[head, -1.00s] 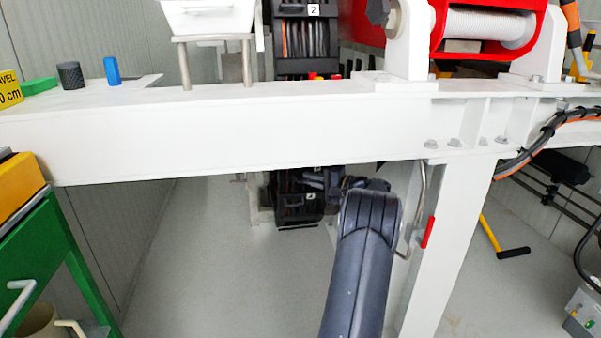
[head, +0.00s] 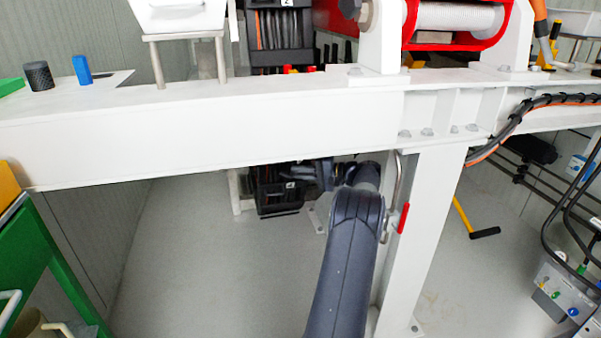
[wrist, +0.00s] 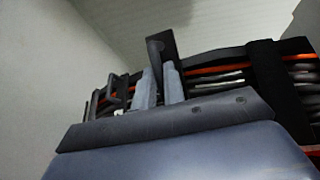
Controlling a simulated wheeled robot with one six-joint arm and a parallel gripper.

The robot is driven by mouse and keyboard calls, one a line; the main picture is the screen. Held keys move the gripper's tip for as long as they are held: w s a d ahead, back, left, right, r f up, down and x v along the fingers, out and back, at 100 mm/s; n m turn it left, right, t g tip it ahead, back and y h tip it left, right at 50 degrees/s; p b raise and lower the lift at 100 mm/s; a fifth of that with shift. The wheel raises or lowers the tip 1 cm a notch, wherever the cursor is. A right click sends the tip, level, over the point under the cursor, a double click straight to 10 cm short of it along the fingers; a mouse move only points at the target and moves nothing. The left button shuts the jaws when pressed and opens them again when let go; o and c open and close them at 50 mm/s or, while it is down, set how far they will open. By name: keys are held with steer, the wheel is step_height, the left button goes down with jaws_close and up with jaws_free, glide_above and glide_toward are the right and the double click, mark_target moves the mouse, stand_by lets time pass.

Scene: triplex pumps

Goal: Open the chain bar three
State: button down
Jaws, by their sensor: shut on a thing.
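The black cable chain (head: 283,40) hangs behind the white beam, with a label 2 near the top of the head view. Its lower part (head: 280,197) shows below the beam with another small white label. In the wrist view the chain (wrist: 268,85) holds orange, grey and white cables. A dark bar (wrist: 160,48) stands up from the chain between the two grey fingers of my gripper (wrist: 160,85), which are shut on it. No number on this bar is readable.
The white beam (head: 200,135) crosses above my arm, and its leg (head: 425,230) stands close on the right. A green cart (head: 40,245) stands at left. The floor (head: 220,270) left of my arm is clear.

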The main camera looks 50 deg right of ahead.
steer(key=c, duration=1.5)
jaws_free()
steer(key=shift+w+a, duration=0.1)
steer(key=shift+w, duration=0.05)
